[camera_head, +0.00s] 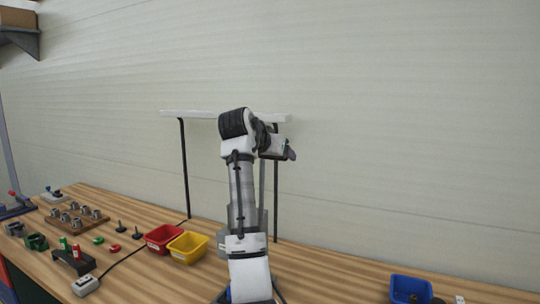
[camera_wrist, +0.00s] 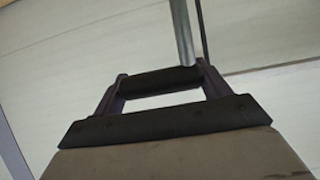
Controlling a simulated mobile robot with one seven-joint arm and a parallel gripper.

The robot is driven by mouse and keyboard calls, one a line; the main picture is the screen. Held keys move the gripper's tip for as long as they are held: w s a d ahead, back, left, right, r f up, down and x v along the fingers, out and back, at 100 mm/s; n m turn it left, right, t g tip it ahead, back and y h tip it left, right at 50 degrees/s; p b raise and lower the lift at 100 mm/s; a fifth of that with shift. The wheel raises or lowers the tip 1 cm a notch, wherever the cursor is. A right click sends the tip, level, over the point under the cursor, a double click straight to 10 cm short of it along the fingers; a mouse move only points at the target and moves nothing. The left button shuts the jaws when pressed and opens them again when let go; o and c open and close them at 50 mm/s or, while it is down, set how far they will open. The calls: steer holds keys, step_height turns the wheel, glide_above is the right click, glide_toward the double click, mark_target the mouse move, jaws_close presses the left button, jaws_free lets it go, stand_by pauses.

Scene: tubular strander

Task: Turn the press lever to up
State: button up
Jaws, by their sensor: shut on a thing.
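In the wrist view, my gripper (camera_wrist: 162,77) has its two fingers around a dark cylindrical grip that spans between them. A grey rod, seemingly the arm of the press lever (camera_wrist: 183,34), rises from near the right end of this grip. In the head view, my gripper (camera_head: 288,150) is high above the bench, at the right of my wrist, and is small and partly hidden. My own arm covers the middle of the bench. The body of the press is not clearly visible behind it, so the lever's full angle cannot be told.
A white overhead bar (camera_head: 190,113) on dark posts stands behind my arm. Red (camera_head: 163,239) and yellow (camera_head: 188,248) bins, a wooden block with metal parts (camera_head: 77,216) and small parts lie at left. A blue bin (camera_head: 411,289) is at right.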

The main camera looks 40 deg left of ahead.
steer(key=shift+w+a+f+g, duration=0.2)
steer(key=shift+w+f+g, duration=0.1)
steer(key=shift+w+f, duration=0.3)
steer(key=shift+w, duration=0.1)
steer(key=o, duration=1.2)
steer(key=shift+c, duration=0.2)
steer(key=shift+o, duration=1.2)
steer(key=shift+w, duration=0.15)
steer(key=b+v, duration=0.4)
steer(key=v, duration=1)
steer(key=shift+r+b, duration=0.25)
steer(key=shift+b, duration=0.1)
steer(key=shift+a, duration=0.15)
